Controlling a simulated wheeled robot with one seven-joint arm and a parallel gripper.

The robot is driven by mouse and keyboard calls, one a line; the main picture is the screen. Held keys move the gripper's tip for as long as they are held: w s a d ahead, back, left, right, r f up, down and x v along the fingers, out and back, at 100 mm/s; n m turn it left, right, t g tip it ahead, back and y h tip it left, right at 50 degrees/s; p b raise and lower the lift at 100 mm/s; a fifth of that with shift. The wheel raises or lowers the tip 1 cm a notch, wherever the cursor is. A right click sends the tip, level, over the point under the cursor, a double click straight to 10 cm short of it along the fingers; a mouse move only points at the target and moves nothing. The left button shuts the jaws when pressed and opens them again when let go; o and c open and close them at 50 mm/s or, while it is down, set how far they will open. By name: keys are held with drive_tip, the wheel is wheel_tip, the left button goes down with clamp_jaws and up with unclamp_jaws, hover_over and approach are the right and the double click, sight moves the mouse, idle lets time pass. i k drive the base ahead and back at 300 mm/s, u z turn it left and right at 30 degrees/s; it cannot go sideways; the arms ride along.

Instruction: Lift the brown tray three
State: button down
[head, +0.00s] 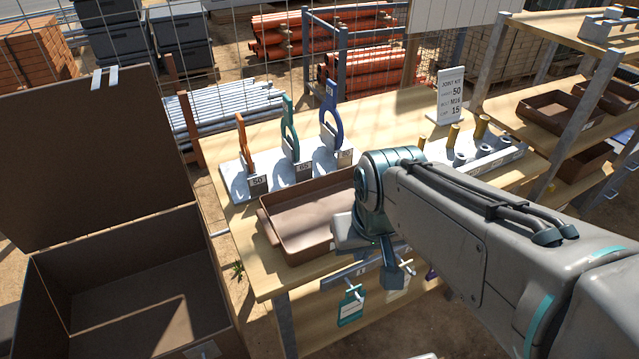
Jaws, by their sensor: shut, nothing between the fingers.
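A shallow brown tray (300,212) lies on the wooden table, and it looks empty. My arm and wrist cover its right part. My gripper (398,281) points down at the tray's front right side, by the table's front edge. It is shut and holds nothing. I cannot tell whether it touches the tray. I cannot read a number three on any tray.
A grey rack (232,182) with orange, teal and blue ring tools stands behind the tray. A sign (451,95) and a peg block (500,150) stand at the right. Tags (350,305) hang under the front edge. A large open brown box (110,245) stands left.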

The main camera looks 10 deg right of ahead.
sight(296, 220)
drive_tip(key=u, duration=3.3)
drive_tip(key=k, duration=1.65)
drive_tip(key=z, duration=1.6)
drive_tip(key=i, duration=0.5)
drive_tip(key=z, duration=0.05)
